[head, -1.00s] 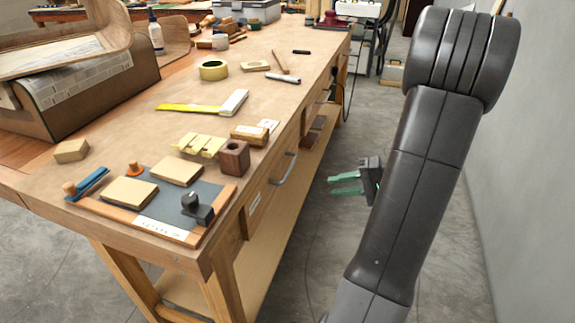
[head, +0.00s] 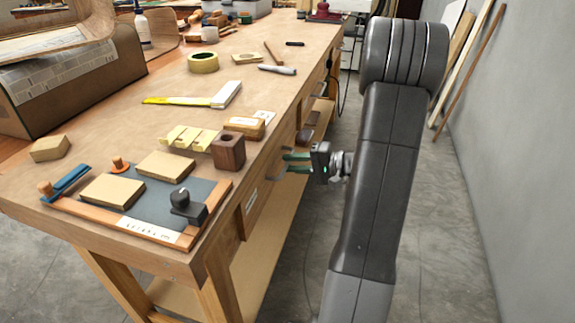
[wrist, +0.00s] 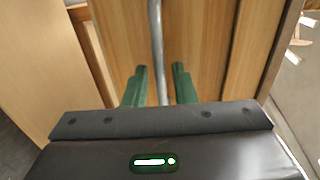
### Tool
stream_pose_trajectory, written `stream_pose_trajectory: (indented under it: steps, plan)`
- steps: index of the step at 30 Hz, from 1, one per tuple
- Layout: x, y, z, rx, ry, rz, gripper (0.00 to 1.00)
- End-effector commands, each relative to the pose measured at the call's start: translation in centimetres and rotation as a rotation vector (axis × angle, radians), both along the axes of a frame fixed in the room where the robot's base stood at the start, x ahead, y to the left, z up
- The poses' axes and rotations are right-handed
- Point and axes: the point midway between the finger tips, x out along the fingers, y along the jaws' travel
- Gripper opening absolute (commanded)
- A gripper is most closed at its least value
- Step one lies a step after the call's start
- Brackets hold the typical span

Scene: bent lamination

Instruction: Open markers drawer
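The workbench has a wooden drawer front (head: 262,190) on its right side, with a white label on it; whether it is the markers drawer cannot be read. A grey metal bar handle is on this front, partly hidden behind my fingers in the head view. In the wrist view the handle (wrist: 158,45) runs up between the two green fingers of my gripper (wrist: 160,82). There is a gap on each side of the bar, so my gripper is open around the handle. My gripper (head: 290,163) also shows in the head view, at the drawer front. The drawer appears closed.
The bench top (head: 120,130) holds a dark tray with wooden blocks, a brown wooden block (head: 228,151), a square (head: 200,98) and a tape roll (head: 203,62). A lower shelf (head: 255,255) lies under the drawers. Open floor lies to the right, before a grey wall (head: 505,160).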

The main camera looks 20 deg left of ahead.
Motion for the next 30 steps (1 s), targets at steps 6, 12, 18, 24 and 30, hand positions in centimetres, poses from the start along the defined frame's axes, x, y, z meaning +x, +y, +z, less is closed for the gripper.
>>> stream_pose_trajectory:
  steps: [6,12,18,24,30]
  plan:
    - [-0.1,1.8,-0.4,0.000,0.000,0.000,0.24]
    - [-0.1,1.9,-0.4,0.000,0.001,-0.001,0.24]
    - [-0.1,1.9,-0.4,0.000,0.001,-0.001,0.05]
    - [-0.1,1.9,-0.4,0.000,0.001,-0.001,0.00]
    - [-0.1,1.4,-0.4,0.000,0.001,-0.002,0.00]
